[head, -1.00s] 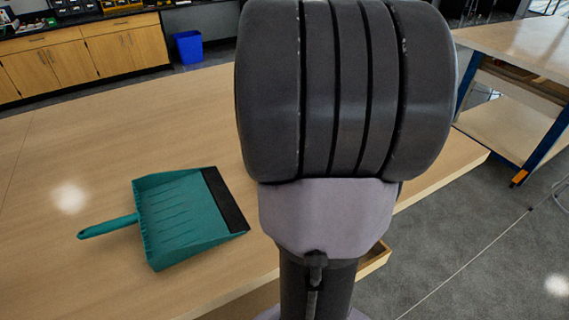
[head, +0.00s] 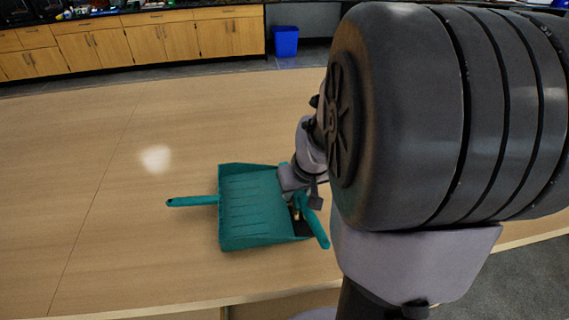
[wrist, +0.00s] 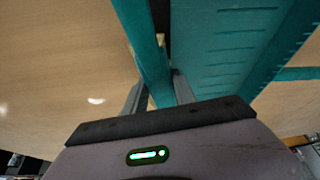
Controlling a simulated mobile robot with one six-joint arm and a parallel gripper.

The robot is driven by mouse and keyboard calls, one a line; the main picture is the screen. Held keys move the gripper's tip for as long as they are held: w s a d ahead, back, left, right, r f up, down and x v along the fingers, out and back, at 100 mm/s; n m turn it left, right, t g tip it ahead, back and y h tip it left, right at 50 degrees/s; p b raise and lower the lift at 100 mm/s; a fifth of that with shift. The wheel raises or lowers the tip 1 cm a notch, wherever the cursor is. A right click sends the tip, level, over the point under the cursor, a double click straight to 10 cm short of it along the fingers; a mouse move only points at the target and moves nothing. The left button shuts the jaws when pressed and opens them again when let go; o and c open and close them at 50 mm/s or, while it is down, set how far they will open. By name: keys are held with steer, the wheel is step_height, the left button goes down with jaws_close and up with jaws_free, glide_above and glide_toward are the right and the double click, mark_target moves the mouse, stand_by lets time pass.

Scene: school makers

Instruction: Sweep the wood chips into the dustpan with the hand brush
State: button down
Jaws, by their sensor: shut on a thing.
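The teal dustpan (head: 255,205) lies on the table with its handle pointing left and its dark lip on the right. It also fills the upper right of the wrist view (wrist: 215,50). My gripper (wrist: 158,88) is shut on the teal handle of the hand brush (wrist: 142,35). In the head view the brush handle (head: 317,226) slants at the dustpan's right, open side, in front of the dark lip. The bristles are mostly hidden, and I cannot tell if they touch the pan. I cannot make out any wood chips; my arm blocks the table to the right.
The wooden table (head: 110,220) is clear to the left of and behind the dustpan. Its front edge runs along the bottom of the head view. A blue bin (head: 286,41) and wooden cabinets (head: 150,42) stand well beyond the table.

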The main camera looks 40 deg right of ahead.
steer(key=w+a, duration=0.1)
steer(key=w+a+p, duration=0.1)
steer(key=a, duration=0.2)
steer(key=shift+w+a+r+p, duration=0.3)
steer(key=shift+w+a+p, duration=0.05)
steer(key=shift+w+p, duration=0.05)
step_height(320, 180, up, 3)
steer(key=shift+w+a+f+p, duration=0.1)
steer(key=shift+w+a+p, duration=0.05)
steer(key=shift+p, duration=1.05)
steer(key=shift+r+p, duration=0.5)
steer(key=shift+r, duration=0.25)
step_height(320, 180, up, 5)
steer(key=p, duration=0.4)
steer(key=shift+f, duration=0.1)
